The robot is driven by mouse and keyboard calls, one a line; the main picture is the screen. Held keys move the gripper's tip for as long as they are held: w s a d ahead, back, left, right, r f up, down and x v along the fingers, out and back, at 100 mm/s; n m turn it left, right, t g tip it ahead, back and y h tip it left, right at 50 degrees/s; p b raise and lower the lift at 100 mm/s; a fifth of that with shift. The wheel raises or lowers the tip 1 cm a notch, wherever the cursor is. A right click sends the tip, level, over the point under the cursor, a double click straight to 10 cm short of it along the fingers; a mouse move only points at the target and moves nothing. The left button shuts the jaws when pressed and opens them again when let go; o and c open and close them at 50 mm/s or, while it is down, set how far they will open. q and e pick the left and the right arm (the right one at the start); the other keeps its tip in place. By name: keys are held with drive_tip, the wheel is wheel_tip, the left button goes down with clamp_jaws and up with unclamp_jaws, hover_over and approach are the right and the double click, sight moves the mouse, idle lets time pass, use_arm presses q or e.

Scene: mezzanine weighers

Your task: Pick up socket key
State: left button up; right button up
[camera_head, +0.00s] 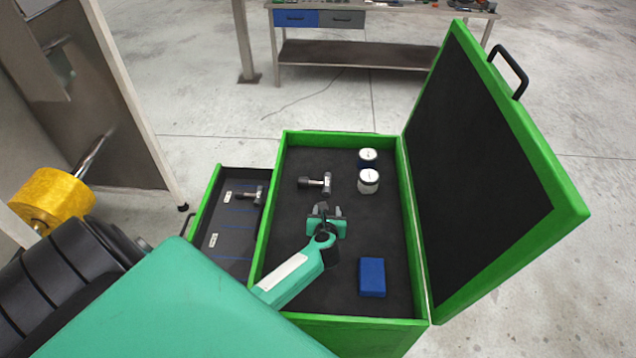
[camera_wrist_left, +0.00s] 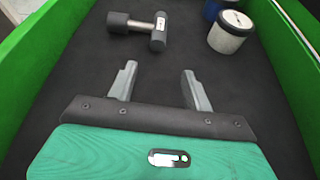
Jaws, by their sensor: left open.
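A dark grey T-shaped tool with a thick rounded end, which looks like the socket key (camera_head: 313,182), lies flat on the black floor of the green box. It also shows at the top of the left wrist view (camera_wrist_left: 143,26), a little ahead of the fingertips. My left gripper (camera_head: 325,209) is inside the box, on the near side of this tool. Its fingers (camera_wrist_left: 158,72) are apart with nothing between them. A second, similar T-shaped tool (camera_head: 248,195) lies in the side drawer. My right gripper is not in view.
Two white-lidded jars, one behind (camera_head: 368,156) and one in front (camera_head: 368,182), stand right of the tool. A blue block (camera_head: 372,278) lies near right. The open lid (camera_head: 478,170) rises on the right. The green box's walls (camera_head: 266,215) surround the gripper.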

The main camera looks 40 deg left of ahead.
sight(326, 192)
use_arm(q)
drive_tip(key=b+x, duration=0.2)
drive_tip(key=x, duration=0.3)
drive_tip(key=shift+f+b, duration=0.15)
drive_tip(key=shift+b, duration=0.25)
drive_tip(key=shift+w+a+f+b, duration=0.1)
drive_tip(key=shift+w+a+b, duration=0.3)
drive_tip(key=shift+w, duration=0.2)
drive_tip(key=b+x, duration=0.1)
drive_tip(key=x, duration=0.1)
drive_tip(key=b+x, duration=0.1)
drive_tip(key=x, duration=0.1)
drive_tip(key=shift+w+a, duration=0.1)
drive_tip(key=shift+a, duration=0.2)
drive_tip(key=shift+w+a+b, duration=0.15)
drive_tip(key=shift+w+b, duration=0.15)
drive_tip(key=shift+b, duration=0.1)
drive_tip(key=shift+r, duration=0.3)
drive_tip(key=shift+c, duration=0.9)
clamp_jaws()
